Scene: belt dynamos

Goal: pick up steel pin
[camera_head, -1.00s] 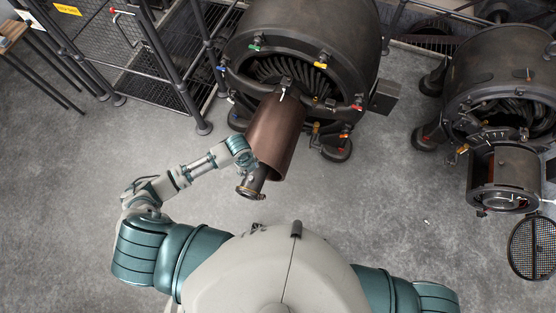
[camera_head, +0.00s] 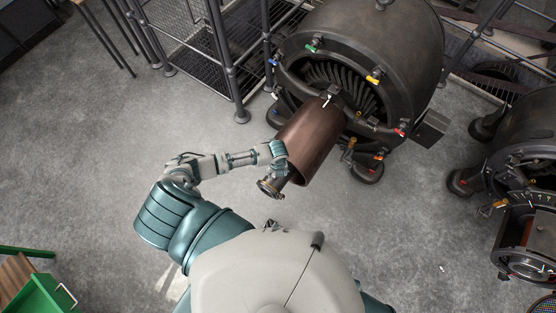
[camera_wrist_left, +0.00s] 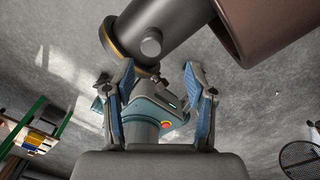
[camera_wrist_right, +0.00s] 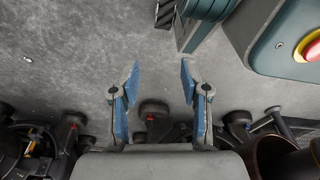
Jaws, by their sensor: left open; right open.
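No steel pin can be told with certainty. A tiny pale piece (camera_head: 441,268) lies on the floor at the lower right of the head view. A small pale speck (camera_wrist_right: 28,59) also lies on the floor in the right wrist view. My left gripper (camera_wrist_left: 158,68) is open and empty beside the brown cylinder (camera_head: 310,140). The cylinder's dark end piece with a brass ring (camera_wrist_left: 150,45) shows just beyond the fingertips in the left wrist view. My right gripper (camera_wrist_right: 160,64) is open, with bare floor between its fingers. It is hidden in the head view.
A large dark dynamo (camera_head: 375,50) with coloured taps stands at the top behind the brown cylinder. A second dynamo (camera_head: 530,150) stands at the right edge. Metal railings (camera_head: 215,60) are at upper left. A green drawer unit (camera_head: 45,295) is at lower left. The left floor is clear.

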